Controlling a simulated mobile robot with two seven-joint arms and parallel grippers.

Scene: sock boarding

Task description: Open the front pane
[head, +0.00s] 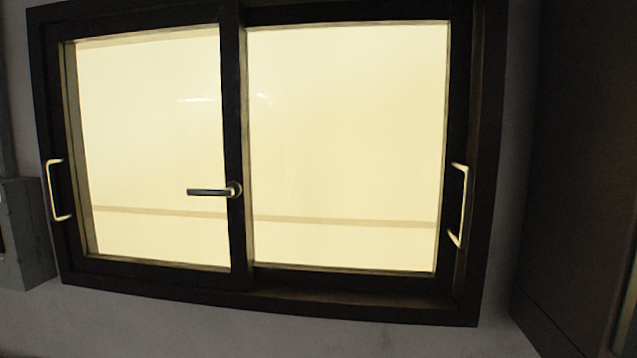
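A dark-framed sliding window with two bright, cream-coloured panes fills most of the head view. The left pane (155,130) appears to sit in front of the right pane (345,130), its middle stile overlapping the right one. A dark lever handle (210,191) on that middle stile points left, about horizontal. A pale pull handle (50,190) is on the left pane's outer stile, and another pale pull handle (463,205) is on the right side. Both panes fill their halves, with no open gap visible. Neither of my grippers is in view.
A grey box (25,235) is on the wall at the left, close to the window frame. A tall dark panel or cabinet (575,170) stands at the right. The grey wall (200,325) below the window is clear.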

